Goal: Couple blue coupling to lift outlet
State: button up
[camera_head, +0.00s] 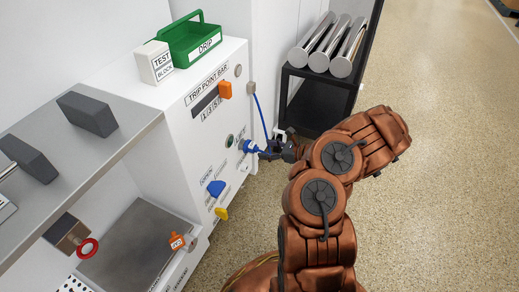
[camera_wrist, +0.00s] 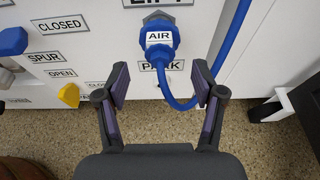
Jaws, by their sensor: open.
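The blue coupling (camera_wrist: 159,38), marked AIR, sits at a grey hex fitting (camera_wrist: 158,16) directly under a partly cut-off label that appears to read LIFT (camera_wrist: 165,2). It looks seated on this outlet, but the depth of the fit is hidden. A blue hose (camera_wrist: 228,40) loops from its underside up to the right. In the head view the coupling (camera_head: 249,146) is against the white panel front. My gripper (camera_wrist: 160,78) is open and empty. Its two fingers stand apart, just short of the coupling and below it to either side, not touching it. In the head view my gripper (camera_head: 277,150) is beside the panel.
A PARK label (camera_wrist: 160,67) is below the coupling. A blue handle (camera_head: 216,188) and a yellow handle (camera_head: 221,213) stick out lower on the panel. A black rack (camera_head: 310,95) with metal cylinders stands behind. The floor at right is clear.

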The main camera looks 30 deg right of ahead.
jog(key=v, duration=0.6)
jog(key=shift+s, duration=0.3)
jog(key=shift+r, duration=0.1)
dwell(0.6)
